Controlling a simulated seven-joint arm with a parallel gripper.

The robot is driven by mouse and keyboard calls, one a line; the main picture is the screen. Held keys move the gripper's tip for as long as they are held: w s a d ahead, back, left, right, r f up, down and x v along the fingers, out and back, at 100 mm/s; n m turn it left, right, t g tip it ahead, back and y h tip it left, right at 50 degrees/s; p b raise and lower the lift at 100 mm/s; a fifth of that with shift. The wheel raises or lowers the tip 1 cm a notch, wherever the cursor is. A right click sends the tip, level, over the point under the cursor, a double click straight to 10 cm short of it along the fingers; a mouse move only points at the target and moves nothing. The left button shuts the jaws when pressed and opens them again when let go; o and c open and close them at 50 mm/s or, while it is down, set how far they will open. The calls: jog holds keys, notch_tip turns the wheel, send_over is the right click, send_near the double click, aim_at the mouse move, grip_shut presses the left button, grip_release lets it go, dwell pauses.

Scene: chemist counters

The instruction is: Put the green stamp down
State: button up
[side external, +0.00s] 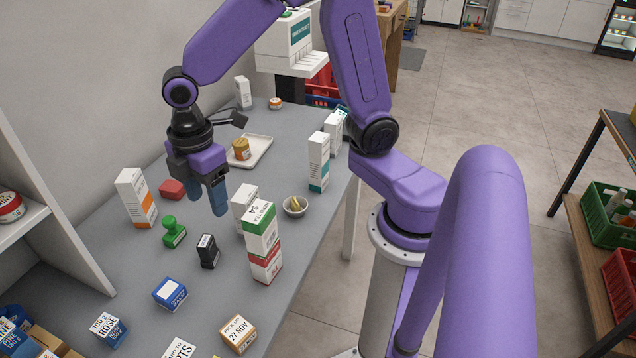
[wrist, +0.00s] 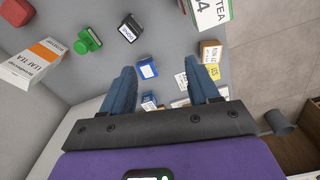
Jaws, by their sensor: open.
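The green stamp (side external: 173,232) stands upright on the grey counter (side external: 130,268), knob up, in the side view. It also shows at the upper left of the wrist view (wrist: 88,40), outside the space between my fingers. My gripper (side external: 217,206) is above the counter, up and to the right of the stamp in the side view. Its blue fingers are apart in the wrist view (wrist: 160,82), with nothing held between them. The gripper is apart from the stamp.
A black stamp (side external: 208,251) stands close to the green one. A white-orange carton (side external: 136,198), a red object (side external: 172,189) and stacked tea boxes (side external: 262,240) stand around. A blue box (side external: 170,293) lies nearer the camera. A tray (side external: 262,146) with a jar is behind.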

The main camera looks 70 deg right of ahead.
jog(key=s+d+r+m, duration=0.1)
jog(key=s+d, duration=0.2)
jog(key=s, duration=0.6)
jog(key=s+d+r+m, duration=0.1)
jog(key=s+d, duration=0.3)
jog(key=s, duration=0.5)
jog(key=shift+s+m, duration=0.3)
jog(key=shift+m, duration=0.1)
